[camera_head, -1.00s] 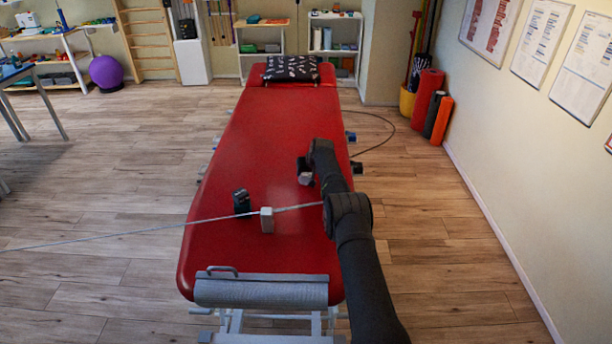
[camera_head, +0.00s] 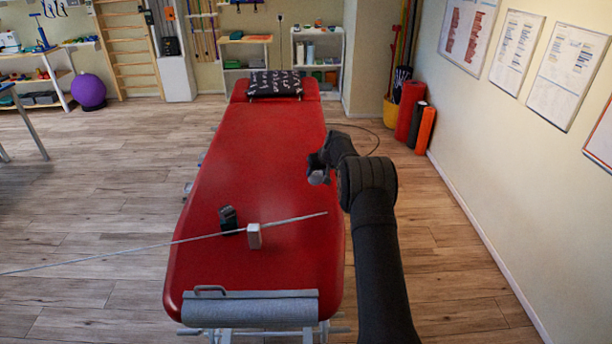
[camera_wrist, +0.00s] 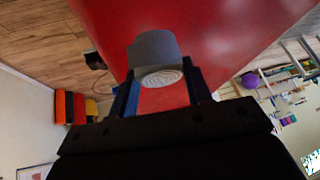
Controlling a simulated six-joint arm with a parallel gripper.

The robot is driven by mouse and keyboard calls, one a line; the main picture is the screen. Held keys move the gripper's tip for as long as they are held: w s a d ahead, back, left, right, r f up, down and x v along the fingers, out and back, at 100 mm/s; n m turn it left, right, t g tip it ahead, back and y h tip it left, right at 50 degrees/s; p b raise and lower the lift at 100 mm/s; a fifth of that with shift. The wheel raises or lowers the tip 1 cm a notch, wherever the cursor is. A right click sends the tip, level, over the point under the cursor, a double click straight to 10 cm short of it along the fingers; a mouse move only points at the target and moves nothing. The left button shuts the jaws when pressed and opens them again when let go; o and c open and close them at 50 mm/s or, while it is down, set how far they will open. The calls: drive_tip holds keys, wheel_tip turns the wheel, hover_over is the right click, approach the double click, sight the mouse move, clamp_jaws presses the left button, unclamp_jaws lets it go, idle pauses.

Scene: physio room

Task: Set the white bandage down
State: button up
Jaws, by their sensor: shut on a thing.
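The white bandage (camera_head: 318,178) is a short roll at the tip of my gripper (camera_head: 316,166). In the wrist view the bandage (camera_wrist: 152,48) looks pale grey, with its spiral end facing the camera. It sits between the two fingers of my gripper (camera_wrist: 161,84), which are shut on it. The bandage is held above the red treatment table (camera_head: 255,150), near its right edge in the head view. The red top (camera_wrist: 235,30) shows behind it in the wrist view, and I see no contact with the table.
A black object (camera_head: 228,219) and a small pale block (camera_head: 254,236) stand on the near half of the table. A thin grey rod (camera_head: 150,247) crosses there. A grey roll (camera_head: 250,310) lies at the near end, a dark patterned pillow (camera_head: 274,83) at the far end. The middle is clear.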

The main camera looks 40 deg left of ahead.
drive_tip(key=shift+w+d+r, duration=0.15)
drive_tip(key=shift+d+r, duration=0.3)
drive_tip(key=shift+d, duration=0.25)
drive_tip(key=s+d+t, duration=0.1)
drive_tip(key=s+d, duration=1.8)
drive_tip(key=d, duration=0.1)
drive_tip(key=s+a+f, duration=0.1)
drive_tip(key=a+f, duration=0.1)
drive_tip(key=a, duration=0.1)
drive_tip(key=s+a+f, duration=0.1)
drive_tip(key=a+f, duration=0.1)
drive_tip(key=a, duration=0.1)
drive_tip(key=s+a+f, duration=0.2)
drive_tip(key=a, duration=0.1)
drive_tip(key=shift+a+f, duration=0.35)
drive_tip(key=shift+f, duration=2)
drive_tip(key=shift+f, duration=0.15)
drive_tip(key=o, duration=1)
